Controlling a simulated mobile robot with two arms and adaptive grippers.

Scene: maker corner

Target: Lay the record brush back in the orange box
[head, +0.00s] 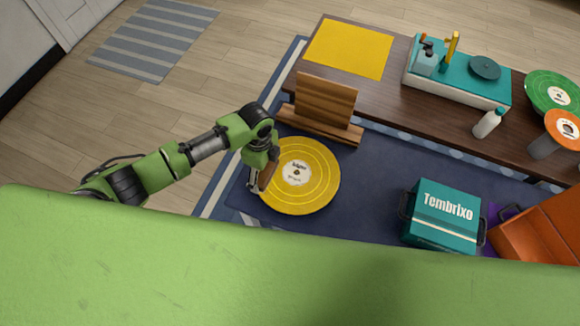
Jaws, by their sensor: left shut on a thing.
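My left gripper (257,182) points down at the left edge of a yellow record (318,184) with a white label. It is shut on a small brown piece, which looks like the record brush (268,173); the gripper partly hides it. In this view the brush overlaps the record's left edge; I cannot tell whether they touch. What holds up the record is hidden. The orange box (540,232) stands at the far right, cut off by the picture's edge, and its inside is only partly visible. My right gripper is not in view.
The table also bears a yellow mat (350,48), a teal record player (457,72), a white bottle (488,123) and a green record (550,91). A teal Tembrixo case (443,214) stands left of the orange box.

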